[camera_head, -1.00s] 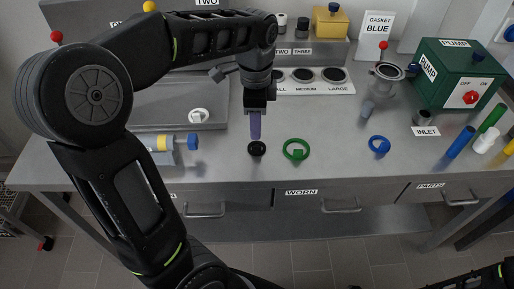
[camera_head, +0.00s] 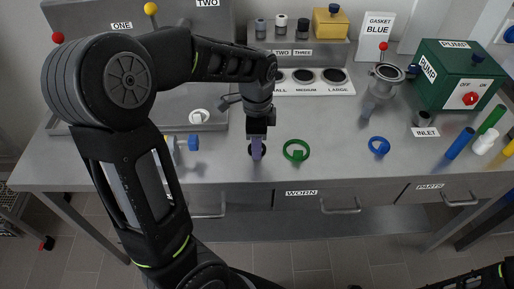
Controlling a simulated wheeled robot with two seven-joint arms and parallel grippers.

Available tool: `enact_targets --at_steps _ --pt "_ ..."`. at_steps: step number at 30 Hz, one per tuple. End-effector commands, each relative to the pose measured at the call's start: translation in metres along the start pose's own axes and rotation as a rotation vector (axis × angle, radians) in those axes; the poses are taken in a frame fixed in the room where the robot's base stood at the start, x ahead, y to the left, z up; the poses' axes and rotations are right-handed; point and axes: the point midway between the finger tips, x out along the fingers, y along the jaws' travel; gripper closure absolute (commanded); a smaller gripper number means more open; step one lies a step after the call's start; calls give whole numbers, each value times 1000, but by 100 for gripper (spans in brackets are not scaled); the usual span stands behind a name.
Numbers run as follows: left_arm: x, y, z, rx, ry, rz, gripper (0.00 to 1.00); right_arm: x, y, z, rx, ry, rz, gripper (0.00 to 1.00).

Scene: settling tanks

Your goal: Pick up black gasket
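The black gasket (camera_head: 250,152) lies flat on the metal bench near its front edge and is partly hidden behind my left gripper's fingers. My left gripper (camera_head: 257,156) points straight down, its purple-grey fingers over the gasket. From this angle the fingers overlap, so I cannot tell whether they are open or shut, or whether they touch the gasket. My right gripper is not seen; only a dark piece of my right arm shows at the lower right corner.
A green gasket (camera_head: 285,151) lies just right of the black one, and a blue gasket (camera_head: 374,148) farther right. The green pump box (camera_head: 447,85) and a metal flanged fitting (camera_head: 386,82) stand at the right.

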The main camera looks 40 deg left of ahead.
Motion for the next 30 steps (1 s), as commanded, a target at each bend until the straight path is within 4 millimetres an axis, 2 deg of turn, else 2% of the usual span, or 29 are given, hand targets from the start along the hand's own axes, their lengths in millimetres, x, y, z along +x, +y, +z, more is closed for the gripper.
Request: enact_targets --at_steps 18,30 --pt "2 0 0 0 1 -1 64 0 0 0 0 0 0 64" --pt "2 0 0 1 1 -1 96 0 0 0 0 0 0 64"
